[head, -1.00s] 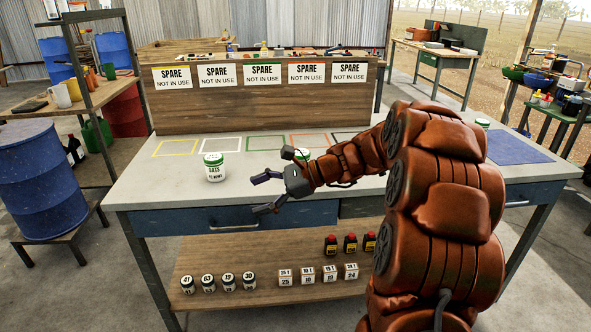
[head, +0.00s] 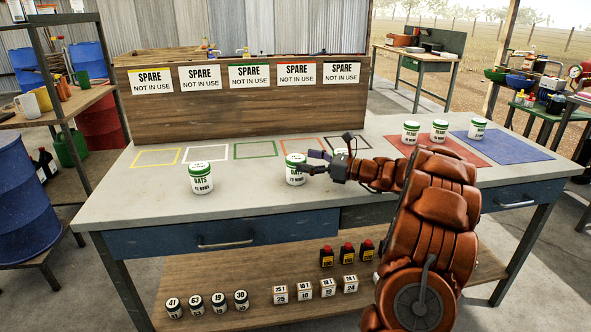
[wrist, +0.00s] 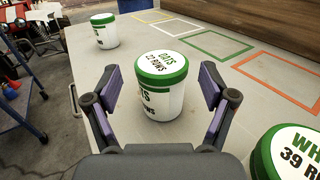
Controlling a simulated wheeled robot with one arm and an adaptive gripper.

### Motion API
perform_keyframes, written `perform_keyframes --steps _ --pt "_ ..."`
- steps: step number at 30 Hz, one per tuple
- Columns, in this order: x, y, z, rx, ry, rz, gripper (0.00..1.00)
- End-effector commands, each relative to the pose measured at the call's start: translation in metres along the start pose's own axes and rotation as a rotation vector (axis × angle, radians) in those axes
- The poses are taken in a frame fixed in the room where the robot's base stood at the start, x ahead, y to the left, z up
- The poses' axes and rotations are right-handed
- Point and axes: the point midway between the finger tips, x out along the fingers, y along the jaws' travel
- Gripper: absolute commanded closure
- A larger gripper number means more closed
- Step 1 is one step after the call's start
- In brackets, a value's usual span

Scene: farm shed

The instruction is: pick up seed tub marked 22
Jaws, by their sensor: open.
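A white seed tub with a green lid (head: 296,176) stands upright on the bench, marked OATS. In the wrist view its lid (wrist: 162,62) appears to read 22 ROWS. My gripper (head: 309,164) is at the tub's right side in the head view. In the wrist view the open jaws (wrist: 160,88) stand on either side of the tub's near part, with gaps visible; I see no grip on it. Another oats tub (head: 202,178) stands to the left and shows beyond in the wrist view (wrist: 104,32).
A WHEAT 39 tub (wrist: 290,152) is close at the right in the wrist view. Three tubs stand by the red mat (head: 480,150) and blue mat (head: 515,144). A wooden board (head: 240,112) with SPARE signs stands behind. The bench front (head: 240,205) is clear.

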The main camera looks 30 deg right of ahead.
Motion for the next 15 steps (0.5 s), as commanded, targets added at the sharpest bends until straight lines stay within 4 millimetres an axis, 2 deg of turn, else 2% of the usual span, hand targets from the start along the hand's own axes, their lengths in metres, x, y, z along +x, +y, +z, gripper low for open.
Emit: perform_keyframes --steps 15 --pt "0.052 -0.002 -0.004 -0.002 0.003 0.008 0.17"
